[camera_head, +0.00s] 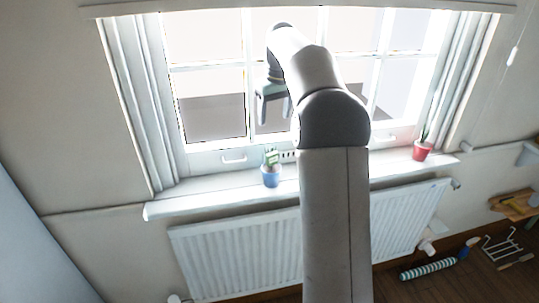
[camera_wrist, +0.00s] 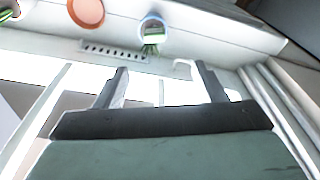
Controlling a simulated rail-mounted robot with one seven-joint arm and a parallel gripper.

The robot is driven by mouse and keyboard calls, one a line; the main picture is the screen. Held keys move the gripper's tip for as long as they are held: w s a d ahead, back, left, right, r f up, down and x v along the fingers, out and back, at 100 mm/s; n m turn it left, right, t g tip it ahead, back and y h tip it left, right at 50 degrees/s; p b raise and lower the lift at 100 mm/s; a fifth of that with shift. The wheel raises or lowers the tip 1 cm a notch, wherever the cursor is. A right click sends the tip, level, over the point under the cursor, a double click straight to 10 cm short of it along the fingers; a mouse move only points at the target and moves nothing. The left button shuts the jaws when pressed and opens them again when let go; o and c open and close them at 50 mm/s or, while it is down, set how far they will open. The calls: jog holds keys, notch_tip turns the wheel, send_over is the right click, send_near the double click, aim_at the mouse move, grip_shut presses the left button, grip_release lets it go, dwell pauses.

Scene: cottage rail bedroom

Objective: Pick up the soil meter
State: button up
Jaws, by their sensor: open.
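A small green-and-white upright thing (camera_head: 271,157), which looks like the soil meter, stands in a blue pot (camera_head: 271,177) on the window sill. In the wrist view the blue-rimmed pot (camera_wrist: 143,21) shows at the top middle, with the green thing (camera_wrist: 153,37) in it; its details are too small to make out. My gripper (camera_head: 275,119) is open and empty, above the blue pot and apart from it, in front of the window. In the wrist view its two fingers (camera_wrist: 161,68) point toward the sill, with nothing between them.
The window sill (camera_head: 190,203) runs above a white radiator (camera_head: 240,255). A red pot with a plant (camera_head: 422,150) stands at its right end. An orange round pot (camera_wrist: 86,11) shows in the wrist view. The window frame and a handle (camera_head: 234,160) are close behind.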

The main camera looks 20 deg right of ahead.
send_near(272, 153)
jog(key=f, duration=0.3)
jog(key=f+p, duration=0.1)
jog(key=f, duration=0.1)
jog(key=shift+w+a+f, duration=0.1)
jog(key=shift+w+a, duration=0.1)
jog(key=shift+a, duration=0.1)
jog(key=shift+w+d+f+p, duration=0.15)
jog(key=shift+f+p, duration=0.1)
jog(key=shift+f, duration=0.6)
jog(key=shift+w+a+f+p, duration=0.1)
jog(key=shift+f+p, duration=0.15)
jog(key=shift+f, duration=0.65)
jog(key=shift+w+d+f+p, duration=0.15)
jog(key=shift+f+p, duration=0.1)
jog(key=shift+f, duration=0.6)
jog(key=c, duration=1.1)
jog(key=shift+c, duration=0.2)
jog(key=shift+r, duration=0.1)
notch_tip(272, 153, up, 7)
jog(key=shift+b, duration=0.75)
jog(key=s+a+b, duration=0.2)
jog(key=s, duration=0.6)
jog(key=s+a+b, duration=0.2)
jog(key=s+b, duration=0.1)
jog(key=s, duration=0.6)
jog(key=shift+s+a, duration=0.2)
jog(key=shift+a, duration=0.2)
